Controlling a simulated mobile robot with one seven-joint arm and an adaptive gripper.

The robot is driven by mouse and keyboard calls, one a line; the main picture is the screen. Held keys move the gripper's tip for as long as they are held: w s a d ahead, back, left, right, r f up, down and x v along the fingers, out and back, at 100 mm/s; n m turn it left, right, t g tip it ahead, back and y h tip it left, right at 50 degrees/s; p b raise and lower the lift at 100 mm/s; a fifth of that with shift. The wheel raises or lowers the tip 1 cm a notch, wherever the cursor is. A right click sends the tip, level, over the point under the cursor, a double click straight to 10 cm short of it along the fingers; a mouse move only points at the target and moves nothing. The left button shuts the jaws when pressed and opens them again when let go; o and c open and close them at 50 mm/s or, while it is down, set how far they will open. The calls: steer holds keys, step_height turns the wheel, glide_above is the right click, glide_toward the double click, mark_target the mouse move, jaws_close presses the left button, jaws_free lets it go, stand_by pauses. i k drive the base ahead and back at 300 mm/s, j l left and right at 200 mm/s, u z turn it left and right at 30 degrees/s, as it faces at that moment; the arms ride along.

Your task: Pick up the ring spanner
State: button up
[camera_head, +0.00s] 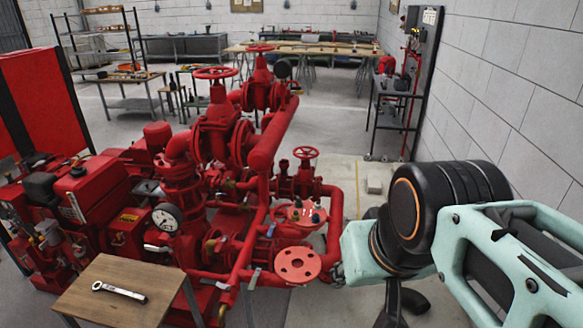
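A ring spanner (118,291) lies flat on a small wooden-topped table (105,270) at the bottom left of the head view. My arm comes in from the right edge and reaches to the lower middle right, well apart from the table. Its teal and black links are in view. I cannot make out my gripper's fingertips in this view.
A large red pumpset (235,165) with pipes, valves and a gauge (167,217) fills the middle, between my arm and the table. A red flange (297,264) stands close to my arm. Workbenches (305,48) stand at the back, a grey wall (500,100) at right.

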mark_target(143, 300)
steer(key=u, duration=1.55)
steer(key=i+j+z, duration=0.1)
steer(key=i+z, duration=0.15)
steer(key=i, duration=0.2)
steer(key=i+j+z, duration=0.2)
steer(key=i, duration=0.25)
